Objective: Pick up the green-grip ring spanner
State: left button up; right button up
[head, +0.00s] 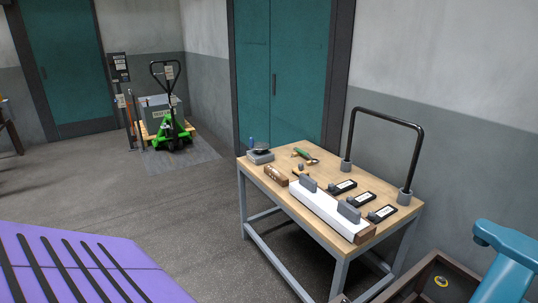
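A small tool with a green grip (300,152) lies on the far part of the wooden-topped table (262,176). Its other end looks metallic and brownish, too small to make out clearly. It lies flat, with the scale-like grey device to its left. Neither of my grippers shows in the head view, and nothing is seen holding the tool.
On the table are a grey device (260,157), a wooden block (276,175), a long white bar (322,208) and black labelled pieces (362,201). A tall black hoop (386,117) rises at the right. A brown-rimmed tray (420,278) is in front. Floor left of the table is clear.

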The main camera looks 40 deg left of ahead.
aim_at(304, 152)
jog(key=u, duration=1.2)
jog(key=z, duration=2)
jog(key=u, duration=0.95)
jog(key=i+j, duration=0.1)
jog(key=j, duration=0.2)
jog(key=i+j+z, duration=0.15)
jog(key=j, duration=0.2)
jog(key=i+j, duration=0.1)
jog(key=j, duration=0.2)
jog(key=i+j+z, duration=0.1)
jog(key=j, duration=0.25)
